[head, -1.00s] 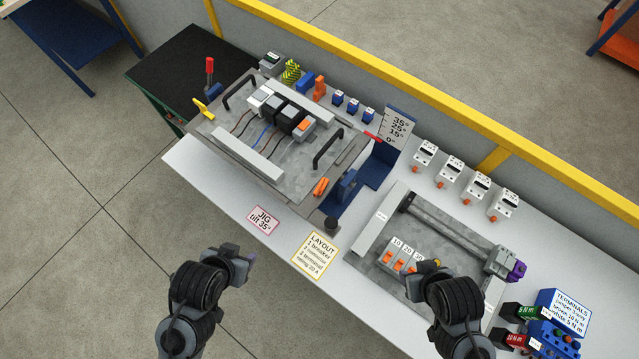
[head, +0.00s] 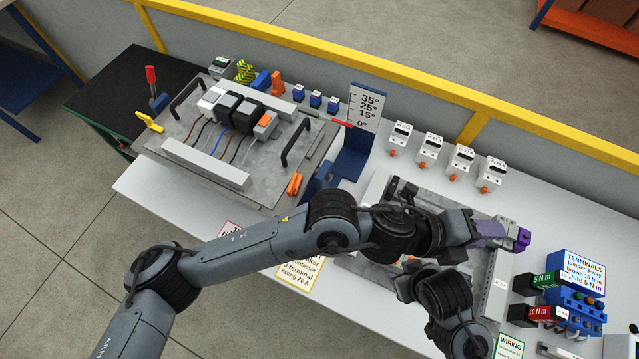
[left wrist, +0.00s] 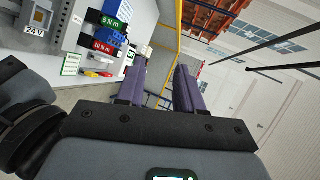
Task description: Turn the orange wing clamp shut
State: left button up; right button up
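An orange wing clamp (head: 294,184) sits at the right front edge of the tilted jig plate (head: 255,180), beside the blue tilt stand. In the head view it is small, and whether it is turned shut cannot be told. My left gripper (head: 488,232) is far to its right, over the right end of the rail on the lower plate. In the left wrist view its two purple fingers (left wrist: 160,88) are apart with nothing between them. My right gripper (head: 405,285) is low in the head view, partly hidden by my left arm, away from the clamp.
Breakers and wires are on the jig plate. An angle scale (head: 366,107) stands behind the clamp. Torque drivers (head: 540,282) and a blue terminals box (head: 577,275) are at the right.

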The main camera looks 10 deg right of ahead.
pick_arm(q)
notch_tip(320, 180, down, 9)
jog(key=a+m+g+y+b, duration=0.2)
jog(key=m+y, duration=0.2)
pick_arm(e)
jog(key=f+b, duration=0.1)
jog(key=f, duration=0.1)
jog(key=f+b, duration=0.2)
jog(key=f, duration=0.1)
jog(key=f+b, duration=0.2)
jog(key=f, duration=0.1)
jog(key=shift+s+a, duration=0.3)
jog(key=shift+a, duration=0.05)
jog(key=shift+s+f+b, duration=0.1)
jog(key=shift+f+b, duration=0.65)
jog(key=shift+b, duration=0.05)
pick_arm(q)
notch_tip(320, 180, up, 3)
jog(key=m+t+y, duration=0.1)
jog(key=t+y, duration=0.2)
jog(key=y, duration=0.7)
send_over(291, 182)
notch_tip(291, 182, down, 8)
jog(key=shift+s, duration=0.1)
pick_arm(e)
jog(key=shift+d, duration=0.1)
pick_arm(q)
jog(key=shift+f, duration=0.9)
jog(key=shift+c, duration=0.3)
